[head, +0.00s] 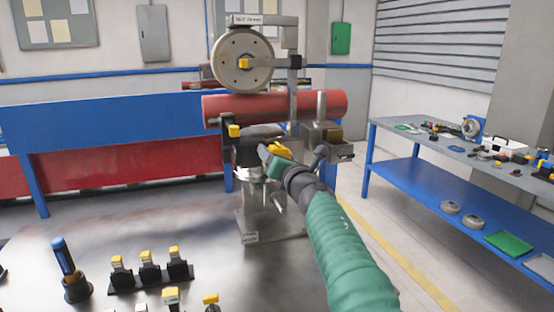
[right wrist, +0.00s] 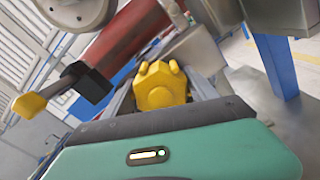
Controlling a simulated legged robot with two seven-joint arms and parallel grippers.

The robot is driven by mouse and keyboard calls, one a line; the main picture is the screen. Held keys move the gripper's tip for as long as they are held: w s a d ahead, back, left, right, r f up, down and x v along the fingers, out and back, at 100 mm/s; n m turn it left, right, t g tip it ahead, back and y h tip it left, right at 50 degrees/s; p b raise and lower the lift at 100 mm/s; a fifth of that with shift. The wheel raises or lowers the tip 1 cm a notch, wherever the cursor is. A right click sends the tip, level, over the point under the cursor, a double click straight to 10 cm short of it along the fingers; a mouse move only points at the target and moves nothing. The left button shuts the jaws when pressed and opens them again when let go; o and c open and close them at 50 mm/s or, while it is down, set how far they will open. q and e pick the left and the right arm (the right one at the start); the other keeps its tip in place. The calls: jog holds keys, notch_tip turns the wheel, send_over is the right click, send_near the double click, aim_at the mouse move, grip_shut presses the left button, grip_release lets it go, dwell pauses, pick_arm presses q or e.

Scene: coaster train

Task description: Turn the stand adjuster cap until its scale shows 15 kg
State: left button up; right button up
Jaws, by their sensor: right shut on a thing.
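The test stand (head: 262,205) stands on the metal table, with a wheel (head: 242,60) above a red roller (head: 270,105). The yellow adjuster cap (head: 282,147) is below the roller, partly hidden by my gripper. In the right wrist view, the yellow cap (right wrist: 161,92) with rounded lobes sits between the two grey fingers. My right gripper (head: 268,155) is shut on it. The wheel's edge and the red roller (right wrist: 125,45) lie beyond it. I cannot read a scale in either view. My left gripper is not in view.
A yellow-tipped lever (head: 234,131) on a black block sits left of the cap. Several yellow-topped black pieces (head: 150,272) and a blue-handled tool (head: 64,257) stand at the table's front left. A blue-framed bench (head: 440,167) with parts is at the right.

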jog(key=shift+a+f+n, duration=0.15)
jog(key=shift+f+n, duration=0.35)
jog(key=o, duration=1.4)
jog(key=shift+w+r, duration=0.1)
jog(key=shift+c, duration=0.2)
jog(key=shift+r, duration=0.15)
jog(key=shift+r, duration=0.1)
